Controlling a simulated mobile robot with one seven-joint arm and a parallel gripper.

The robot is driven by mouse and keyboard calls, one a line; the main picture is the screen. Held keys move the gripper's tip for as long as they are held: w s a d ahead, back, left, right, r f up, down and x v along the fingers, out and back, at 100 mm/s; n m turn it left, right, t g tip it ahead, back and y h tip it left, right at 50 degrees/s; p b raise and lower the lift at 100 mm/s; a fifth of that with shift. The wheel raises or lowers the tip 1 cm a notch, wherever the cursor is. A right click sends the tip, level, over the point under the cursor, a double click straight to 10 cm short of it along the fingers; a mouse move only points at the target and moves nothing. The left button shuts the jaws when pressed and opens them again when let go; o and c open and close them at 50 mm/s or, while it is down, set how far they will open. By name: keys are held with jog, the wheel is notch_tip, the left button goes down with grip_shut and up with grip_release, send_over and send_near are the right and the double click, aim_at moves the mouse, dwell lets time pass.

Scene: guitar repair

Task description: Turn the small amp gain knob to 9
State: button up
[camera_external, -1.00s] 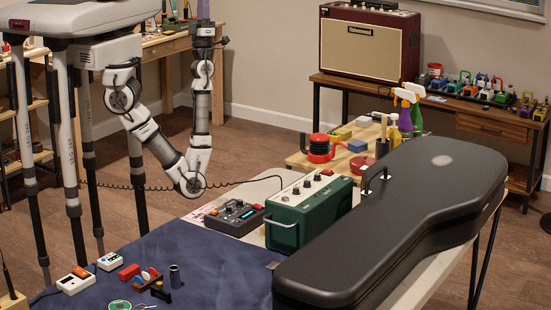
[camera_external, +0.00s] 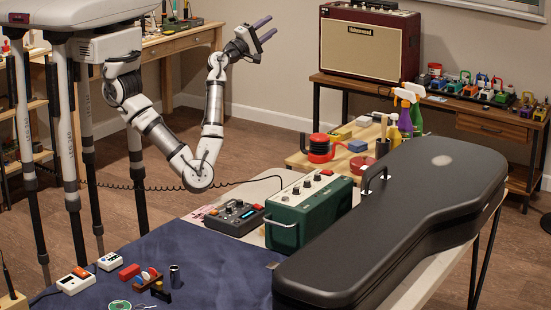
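A small green amp (camera_external: 308,207) stands on the table, with a light top panel that carries several dark knobs (camera_external: 307,184). The knobs are too small to read their labels or settings. My gripper (camera_external: 268,28) is raised in the air, above and to the left of the amp in the picture, far from it. Its two fingers are spread apart with nothing between them.
A black guitar case (camera_external: 400,215) lies right of the small amp. A dark pedal with knobs (camera_external: 235,217) sits at its left. A large red amp (camera_external: 368,45) stands on the back bench. Spray bottles (camera_external: 408,110) stand behind the case. The blue cloth (camera_external: 195,255) has clear room.

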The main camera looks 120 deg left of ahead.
jog(key=w+d+f+n+t+h, duration=0.1)
jog(key=w+d+f+t+h, duration=0.25)
jog(key=w+f+h, duration=0.6)
jog(key=n+t+h+p, duration=0.1)
jog(key=n+h+p, duration=0.15)
jog(key=h, duration=1.35)
send_near(311, 177)
jog(key=shift+m, duration=0.35)
jog(key=p+x, duration=0.1)
jog(key=x, duration=0.2)
jog(key=r+p+x, duration=0.1)
jog(key=x, duration=0.2)
jog(key=r+p+x, duration=0.1)
jog(key=x, duration=0.2)
jog(key=shift+w+d+p, duration=0.3)
jog(key=shift+w, duration=0.25)
grip_shut()
